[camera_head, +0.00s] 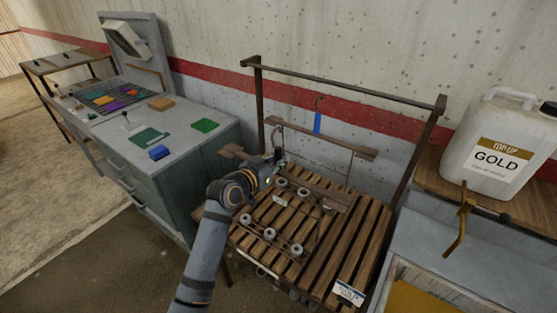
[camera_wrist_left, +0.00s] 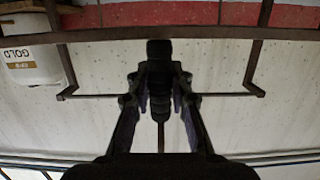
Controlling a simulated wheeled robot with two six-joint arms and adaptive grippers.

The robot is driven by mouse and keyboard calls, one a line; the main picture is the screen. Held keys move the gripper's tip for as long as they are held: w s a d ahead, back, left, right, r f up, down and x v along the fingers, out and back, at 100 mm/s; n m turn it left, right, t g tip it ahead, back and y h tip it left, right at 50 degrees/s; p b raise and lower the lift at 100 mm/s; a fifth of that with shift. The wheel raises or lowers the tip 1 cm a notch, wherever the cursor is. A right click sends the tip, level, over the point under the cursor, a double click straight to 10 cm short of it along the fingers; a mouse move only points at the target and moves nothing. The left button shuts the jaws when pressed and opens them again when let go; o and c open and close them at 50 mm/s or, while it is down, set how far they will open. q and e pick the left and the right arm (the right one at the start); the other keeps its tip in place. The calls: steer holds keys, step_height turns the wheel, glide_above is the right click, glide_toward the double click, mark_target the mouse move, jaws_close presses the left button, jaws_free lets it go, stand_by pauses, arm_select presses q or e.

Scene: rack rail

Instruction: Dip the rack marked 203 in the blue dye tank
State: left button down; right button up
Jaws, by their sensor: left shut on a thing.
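My left gripper (camera_head: 278,158) is in front of the hanging frame, over the back left of the slatted wooden stand. In the left wrist view its fingers (camera_wrist_left: 160,85) are closed on the middle of a thin dark bar (camera_wrist_left: 220,95). That bar has bent ends and looks like a rack's handle. A wooden crossbar with a blue tag (camera_head: 317,123) is near the rail. Several round grey pieces (camera_head: 297,250) show over the slats. A small white label (camera_head: 280,200) is unreadable, so I cannot tell which rack is marked 203. My right gripper is out of view. No blue dye shows.
The slatted stand (camera_head: 340,265) has a metal rail (camera_head: 340,85) above it. A grey cabinet (camera_head: 200,165) with coloured swatches stands left. At right are a white GOLD jug (camera_head: 495,145), a brass-coloured fitting (camera_head: 461,220) and a tank with yellow contents (camera_head: 412,298). A wall stands behind.

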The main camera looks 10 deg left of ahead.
mark_target(276, 152)
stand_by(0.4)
arm_select(q)
steer(key=shift+r+p, duration=1.55)
steer(key=shift+r, duration=0.2)
steer(key=f+p+v, duration=0.1)
steer(key=p+v, duration=0.1)
steer(key=v, duration=0.7)
steer(key=shift+f, duration=0.4)
steer(key=c, duration=1.9)
jaws_free()
jaws_close()
